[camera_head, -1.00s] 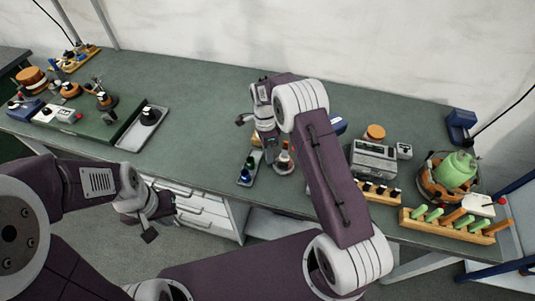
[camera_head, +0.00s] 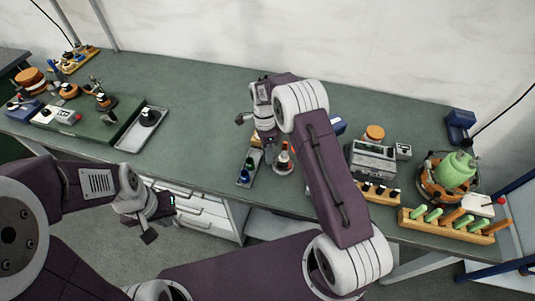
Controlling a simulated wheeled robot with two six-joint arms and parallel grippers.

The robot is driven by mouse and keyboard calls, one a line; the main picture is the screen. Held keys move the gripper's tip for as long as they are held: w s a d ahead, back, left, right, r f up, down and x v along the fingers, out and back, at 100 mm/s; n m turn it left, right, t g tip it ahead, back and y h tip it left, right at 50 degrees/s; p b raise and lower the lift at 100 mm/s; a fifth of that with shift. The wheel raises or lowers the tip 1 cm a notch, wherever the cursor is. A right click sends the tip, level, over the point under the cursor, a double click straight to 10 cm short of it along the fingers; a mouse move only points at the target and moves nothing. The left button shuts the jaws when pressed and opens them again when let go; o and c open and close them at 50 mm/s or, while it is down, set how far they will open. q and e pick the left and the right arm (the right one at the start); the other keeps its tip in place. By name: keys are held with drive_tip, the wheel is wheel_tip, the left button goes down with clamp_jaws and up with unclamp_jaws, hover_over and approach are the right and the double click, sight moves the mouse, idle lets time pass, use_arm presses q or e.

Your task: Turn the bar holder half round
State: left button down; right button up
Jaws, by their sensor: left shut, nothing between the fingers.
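A wooden rack (camera_head: 449,232) with green and brown upright bars stands near the table's front edge at the right; it looks like the bar holder. Neither gripper is near it. My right gripper (camera_head: 268,137) points down over the middle of the table, beside a small tray of bottles (camera_head: 246,170); its fingertips are too small and partly hidden to judge. My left gripper (camera_head: 158,214) is shut and empty, in front of the table by the drawers.
A smaller wooden rack (camera_head: 378,193) stands at the front edge. A grey tray (camera_head: 141,130) lies at the left. The table between the trays is clear.

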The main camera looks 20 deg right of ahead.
wheel_tip(320, 180, up, 9)
drive_tip(key=w, duration=0.1)
drive_tip(key=shift+w+f+b, duration=0.2)
drive_tip(key=shift+w+b, duration=0.1)
drive_tip(key=shift+w, duration=0.05)
drive_tip(key=s+d+r+n+t, duration=0.1)
drive_tip(key=s+d+r+n, duration=0.1)
drive_tip(key=s+r, duration=0.65)
drive_tip(key=s+f+n+t, duration=0.2)
drive_tip(key=s+f+n, duration=0.6)
drive_tip(key=s+n, duration=0.5)
drive_tip(key=n, duration=0.2)
drive_tip(key=shift+d+f+n, duration=0.2)
drive_tip(key=shift+f+n, duration=0.05)
drive_tip(key=shift+n, duration=0.05)
